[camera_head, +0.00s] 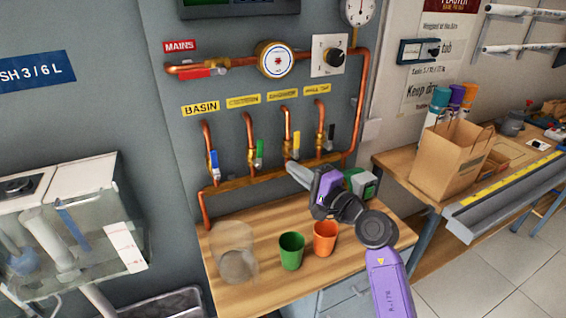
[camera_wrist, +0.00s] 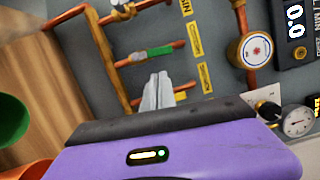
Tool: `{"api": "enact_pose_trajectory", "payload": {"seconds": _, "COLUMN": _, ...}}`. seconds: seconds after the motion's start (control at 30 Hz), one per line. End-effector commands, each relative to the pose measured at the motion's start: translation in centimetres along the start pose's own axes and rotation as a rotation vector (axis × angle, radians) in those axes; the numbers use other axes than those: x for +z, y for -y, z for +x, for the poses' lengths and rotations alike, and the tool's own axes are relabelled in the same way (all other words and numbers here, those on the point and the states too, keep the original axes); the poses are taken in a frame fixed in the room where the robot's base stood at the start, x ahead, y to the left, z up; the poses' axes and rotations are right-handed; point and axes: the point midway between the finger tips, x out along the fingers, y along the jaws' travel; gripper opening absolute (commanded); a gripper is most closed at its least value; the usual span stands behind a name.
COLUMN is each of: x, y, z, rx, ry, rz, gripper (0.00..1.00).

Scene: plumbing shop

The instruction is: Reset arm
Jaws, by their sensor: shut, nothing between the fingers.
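My gripper (camera_head: 297,174) is in the middle of the head view, at the end of my purple and black arm. It is shut and empty, and points left toward the copper pipes, above the wooden table. In the wrist view its light grey fingertips (camera_wrist: 158,92) are together, in front of the pipes and apparently apart from them. Below it on the table stand a green cup (camera_head: 291,251) and an orange cup (camera_head: 325,238), with a clear container (camera_head: 234,252) to their left.
Copper pipes with coloured valve levers (camera_head: 259,150) run along the grey wall close behind my gripper. A green and grey device (camera_head: 362,183) sits behind my wrist. A paper bag (camera_head: 452,162) stands on the right workbench. The table's front (camera_head: 250,294) has bare room.

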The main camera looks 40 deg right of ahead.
Motion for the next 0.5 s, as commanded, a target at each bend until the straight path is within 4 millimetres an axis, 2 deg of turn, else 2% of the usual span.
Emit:
{"api": "enact_pose_trajectory", "payload": {"seconds": 0.33, "x": 0.0, "y": 0.0, "z": 0.0, "rx": -0.001, "ry": 0.0, "rz": 0.034, "gripper": 0.0}}
{"api": "enact_pose_trajectory", "payload": {"seconds": 0.43, "x": 0.0, "y": 0.5, "z": 0.0, "rx": -0.021, "ry": -0.001, "rz": 0.16, "gripper": 0.0}}
{"api": "enact_pose_trajectory", "payload": {"seconds": 0.5, "x": 0.4, "y": 2.1, "z": -0.2, "rx": -0.072, "ry": 0.024, "rz": 0.335, "gripper": 0.0}}
